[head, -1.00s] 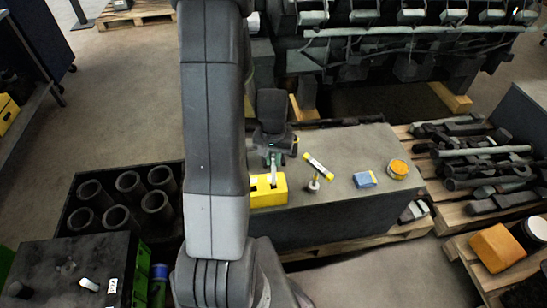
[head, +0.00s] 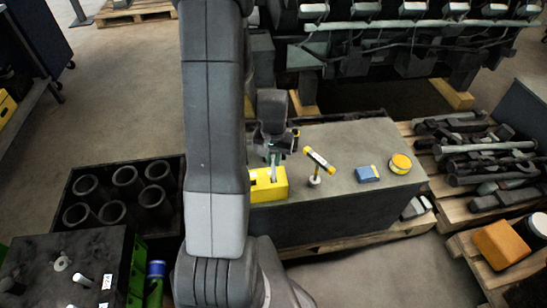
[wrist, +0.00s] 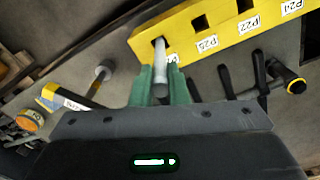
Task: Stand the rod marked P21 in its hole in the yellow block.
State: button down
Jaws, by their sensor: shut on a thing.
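The yellow block (head: 262,193) sits at the left end of the dark bench top. In the wrist view the block (wrist: 183,31) has a row of square holes with white labels, among them P22 and P24. My gripper (wrist: 159,86), with green fingers, is shut on a light grey rod (wrist: 160,62). The rod's far end meets the hole at the left end of the row; how deep it goes I cannot tell. The label beside this hole is mostly hidden by the rod and a finger. No marking shows on the rod. In the head view my gripper (head: 273,150) is just above the block.
A stand with a yellow-ended, white-labelled bar (head: 319,160) is close right of the block. A blue box (head: 367,174) and an orange tin (head: 400,164) lie farther right. In the wrist view a black handle with a yellow ring (wrist: 296,86) is beside the block.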

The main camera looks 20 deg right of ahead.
aim_at(274, 169)
jog(key=shift+f+b, duration=2.3)
jog(key=shift+f, duration=0.45)
jog(key=c, duration=1.3)
grip_release()
jog(key=shift+c, duration=0.2)
notch_tip(274, 169, up, 14)
jog(key=shift+f+p, duration=0.1)
jog(key=shift+p, duration=0.4)
